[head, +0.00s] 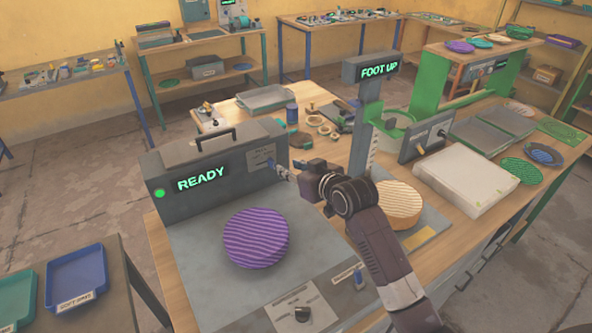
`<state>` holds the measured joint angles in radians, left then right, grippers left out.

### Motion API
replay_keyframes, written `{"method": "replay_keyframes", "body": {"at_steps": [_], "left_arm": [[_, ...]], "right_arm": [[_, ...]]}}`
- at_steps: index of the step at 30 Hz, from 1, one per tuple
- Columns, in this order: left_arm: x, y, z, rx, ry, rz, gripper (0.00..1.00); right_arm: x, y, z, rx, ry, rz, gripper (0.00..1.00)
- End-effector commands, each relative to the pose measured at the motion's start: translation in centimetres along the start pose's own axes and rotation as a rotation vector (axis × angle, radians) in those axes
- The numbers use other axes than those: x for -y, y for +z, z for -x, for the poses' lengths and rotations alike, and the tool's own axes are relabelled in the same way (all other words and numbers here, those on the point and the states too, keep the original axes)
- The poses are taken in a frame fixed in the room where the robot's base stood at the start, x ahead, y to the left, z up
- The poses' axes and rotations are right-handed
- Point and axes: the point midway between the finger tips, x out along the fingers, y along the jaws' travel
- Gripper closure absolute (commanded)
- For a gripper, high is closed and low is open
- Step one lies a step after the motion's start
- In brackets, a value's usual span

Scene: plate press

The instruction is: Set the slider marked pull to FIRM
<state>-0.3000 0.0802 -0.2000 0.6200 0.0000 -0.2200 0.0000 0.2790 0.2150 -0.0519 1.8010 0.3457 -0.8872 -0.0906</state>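A grey machine (168,186) with a lit READY sign stands at the left of the bench. A small control plate (261,157) is on its right end, with a small knob (281,172) below it. A labelled control with a blue knob (360,281) sits at the front right of the machine's base. The lettering on both is too small to read, so I cannot tell which is the pull slider or its setting. My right gripper (298,172) is beside the small knob at the machine's right end. I cannot tell whether it touches it. My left gripper is out of view.
A purple ribbed disc (256,238) lies on the machine's grey base. A FOOT UP post (370,95) and a tan ribbed disc (397,205) stand right of my gripper. A white block (465,180) is farther right.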

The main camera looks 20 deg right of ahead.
Motion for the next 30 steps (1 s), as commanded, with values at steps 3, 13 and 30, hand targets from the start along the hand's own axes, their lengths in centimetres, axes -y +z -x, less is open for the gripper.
{"method": "replay_keyframes", "body": {"at_steps": [3, 13, 30], "left_arm": [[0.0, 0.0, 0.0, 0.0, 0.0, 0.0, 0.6], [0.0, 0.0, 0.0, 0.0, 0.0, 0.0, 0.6], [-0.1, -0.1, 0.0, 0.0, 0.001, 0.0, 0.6]], "right_arm": [[-0.1, 0.0, 1.4, -0.001, 0.001, 0.001, 0.72], [-0.1, 0.0, 2.4, 0.0, 0.001, 0.0, 0.72], [-0.1, 0.0, 2.4, 0.0, 0.001, 0.0, 0.72]]}}
